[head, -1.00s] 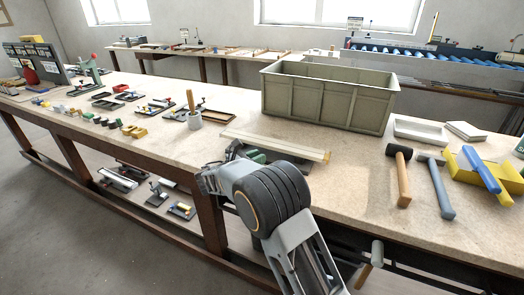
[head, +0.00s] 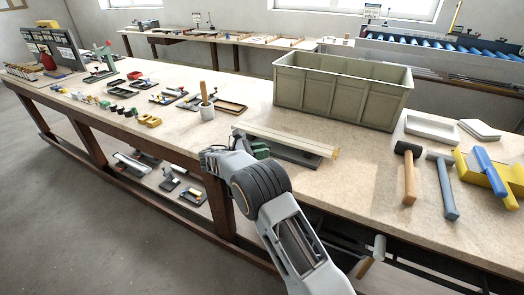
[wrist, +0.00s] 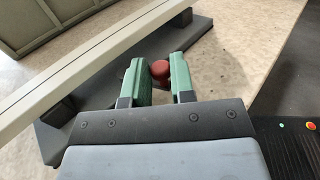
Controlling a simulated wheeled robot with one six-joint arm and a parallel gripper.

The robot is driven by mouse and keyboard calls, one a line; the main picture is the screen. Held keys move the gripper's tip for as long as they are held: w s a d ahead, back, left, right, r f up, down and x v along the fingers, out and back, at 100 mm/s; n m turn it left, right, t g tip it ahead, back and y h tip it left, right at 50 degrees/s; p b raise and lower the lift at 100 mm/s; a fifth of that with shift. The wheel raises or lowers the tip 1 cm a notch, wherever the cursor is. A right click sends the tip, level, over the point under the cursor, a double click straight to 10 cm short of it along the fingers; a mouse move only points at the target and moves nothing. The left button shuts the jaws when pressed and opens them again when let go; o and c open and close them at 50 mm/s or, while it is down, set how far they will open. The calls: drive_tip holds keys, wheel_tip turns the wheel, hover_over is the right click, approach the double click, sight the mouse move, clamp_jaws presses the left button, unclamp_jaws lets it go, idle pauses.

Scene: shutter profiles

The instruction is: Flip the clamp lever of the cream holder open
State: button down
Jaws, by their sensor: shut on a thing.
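The cream holder shows as a long pale bar (head: 290,140) on a dark base (head: 300,157) near the bench's front edge. In the wrist view the bar (wrist: 95,70) runs diagonally, with the dark base plate (wrist: 190,38) beneath it. A round red knob (wrist: 159,69), seemingly the clamp lever's end, sits between the green fingers of my gripper (wrist: 157,72). My gripper is shut on this knob, beside the bar. The lever's shaft is hidden, so its angle cannot be told. In the head view my gripper (head: 258,150) is small and partly covered by my wrist.
A large grey-green bin (head: 342,95) stands just behind the holder. Mallets (head: 409,175) and a yellow block with a blue tool (head: 490,172) lie to the right. Bare bench lies between holder and mallets.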

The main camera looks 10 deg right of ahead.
drive_tip(key=shift+r, duration=0.1)
drive_tip(key=c, duration=1)
unclamp_jaws()
drive_tip(key=shift+c, duration=0.2)
drive_tip(key=s+a+p, duration=0.1)
drive_tip(key=a+p, duration=1)
drive_tip(key=a, duration=0.2)
drive_tip(key=shift+s+r, duration=0.3)
drive_tip(key=shift+s+a+f+p, duration=0.2)
drive_tip(key=shift+a+f+p, duration=0.15)
drive_tip(key=shift+p, duration=0.75)
drive_tip(key=shift+d, duration=0.1)
